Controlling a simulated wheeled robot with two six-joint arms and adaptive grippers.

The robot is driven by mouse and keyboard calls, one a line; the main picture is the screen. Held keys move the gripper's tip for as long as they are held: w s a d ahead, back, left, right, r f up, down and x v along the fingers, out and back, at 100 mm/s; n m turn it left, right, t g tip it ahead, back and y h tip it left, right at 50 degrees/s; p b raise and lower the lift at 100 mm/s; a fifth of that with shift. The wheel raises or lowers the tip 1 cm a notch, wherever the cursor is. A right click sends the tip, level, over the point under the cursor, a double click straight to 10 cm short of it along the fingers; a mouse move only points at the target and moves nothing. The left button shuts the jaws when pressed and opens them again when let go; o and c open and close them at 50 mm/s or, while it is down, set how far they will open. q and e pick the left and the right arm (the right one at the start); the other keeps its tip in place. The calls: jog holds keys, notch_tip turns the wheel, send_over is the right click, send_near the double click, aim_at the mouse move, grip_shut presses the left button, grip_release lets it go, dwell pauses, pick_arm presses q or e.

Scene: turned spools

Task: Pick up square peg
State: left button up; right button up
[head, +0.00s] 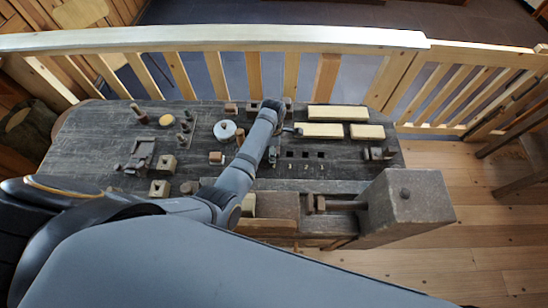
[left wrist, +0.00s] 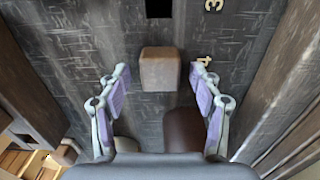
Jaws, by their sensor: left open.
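A square wooden peg (left wrist: 160,70) stands on the dark workbench in the left wrist view, its flat square top facing the camera. My left gripper (left wrist: 159,76) is open, with one finger to the left of the peg and one to the right. There is a visible gap on both sides, and neither finger appears to touch it. In the head view my left arm reaches over the bench and its gripper (head: 272,153) is small and partly hidden. I cannot pick out the peg there. My right gripper is not in view.
A dark square hole (left wrist: 158,8) lies just beyond the peg, near painted numbers. A dark brown rounded thing (left wrist: 185,130) is close under the gripper. Pale blocks (head: 337,113) lie at the back right of the bench (head: 345,172). A wooden vise (head: 405,205) stands at its front right.

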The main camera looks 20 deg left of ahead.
pick_arm(q)
jog(key=shift+d+f, duration=0.1)
jog(key=shift+f, duration=0.35)
jog(key=shift+r, duration=0.2)
jog(key=c, duration=1.2)
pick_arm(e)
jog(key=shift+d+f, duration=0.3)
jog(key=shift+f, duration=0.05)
pick_arm(q)
jog(key=shift+c, duration=0.2)
